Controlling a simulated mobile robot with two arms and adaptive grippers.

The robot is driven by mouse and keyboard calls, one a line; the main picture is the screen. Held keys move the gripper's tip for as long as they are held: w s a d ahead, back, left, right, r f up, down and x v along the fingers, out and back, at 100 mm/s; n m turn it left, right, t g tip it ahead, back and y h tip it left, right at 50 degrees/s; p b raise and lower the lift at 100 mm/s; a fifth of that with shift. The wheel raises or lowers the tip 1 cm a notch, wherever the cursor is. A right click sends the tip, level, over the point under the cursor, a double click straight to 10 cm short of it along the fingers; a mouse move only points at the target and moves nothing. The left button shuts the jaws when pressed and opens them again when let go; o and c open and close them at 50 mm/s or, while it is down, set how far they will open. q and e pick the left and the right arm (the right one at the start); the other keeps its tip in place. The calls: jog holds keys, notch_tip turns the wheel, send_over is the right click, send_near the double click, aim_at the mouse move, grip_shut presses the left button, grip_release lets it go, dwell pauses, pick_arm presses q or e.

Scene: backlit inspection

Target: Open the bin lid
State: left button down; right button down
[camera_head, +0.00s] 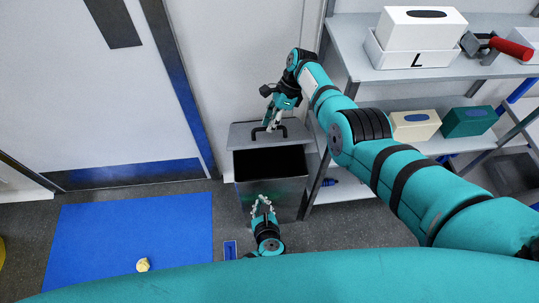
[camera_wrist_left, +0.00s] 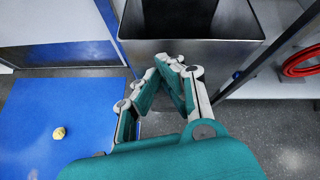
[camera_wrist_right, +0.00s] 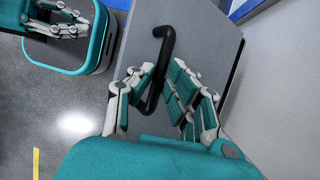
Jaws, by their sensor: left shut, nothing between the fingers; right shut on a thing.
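The grey metal bin (camera_head: 285,195) stands on the floor against the wall, and its dark opening shows. It also fills the top of the left wrist view (camera_wrist_left: 185,57). Its grey lid (camera_head: 242,135) is raised at the back of the opening; it shows in the right wrist view too (camera_wrist_right: 205,50). My right gripper (camera_head: 271,125) is shut on the lid's black bar handle (camera_wrist_right: 164,50). My left gripper (camera_head: 261,203) is shut and empty in front of the bin; its fingertips meet in the left wrist view (camera_wrist_left: 172,65).
A shelf unit (camera_head: 345,50) with boxes stands right of the bin. A blue mat (camera_head: 130,230) with a crumpled yellowish piece (camera_head: 143,265) lies on the floor at left, before a door (camera_head: 90,100). A small blue-edged item (camera_head: 230,250) lies near my left gripper.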

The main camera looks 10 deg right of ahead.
pick_arm(q)
jog(key=w+d+r+m+t, duration=0.1)
jog(key=d+r+m+t, duration=0.2)
jog(key=r, duration=0.4)
pick_arm(e)
jog(key=shift+w+d+f, duration=0.1)
jog(key=shift+d, duration=0.05)
pick_arm(q)
jog(key=shift+h, duration=0.4)
jog(key=x, duration=0.7)
jog(key=d+x, duration=0.1)
jog(key=x, duration=0.2)
jog(key=shift+w, duration=0.1)
jog(key=shift+w+r, duration=0.55)
jog(key=shift+r, duration=0.2)
jog(key=shift+w+r, duration=0.55)
jog(key=shift+r, duration=0.25)
jog(key=shift+w+r, duration=0.4)
jog(key=shift+r, duration=0.4)
pick_arm(e)
jog(key=shift+f, duration=0.1)
jog(key=c, duration=1.6)
grip_release()
jog(key=shift+f, duration=0.15)
pick_arm(q)
jog(key=shift+w+f+g, duration=0.25)
jog(key=shift+g, duration=0.05)
pick_arm(e)
jog(key=shift+o, duration=1.3)
jog(key=shift+w, duration=0.2)
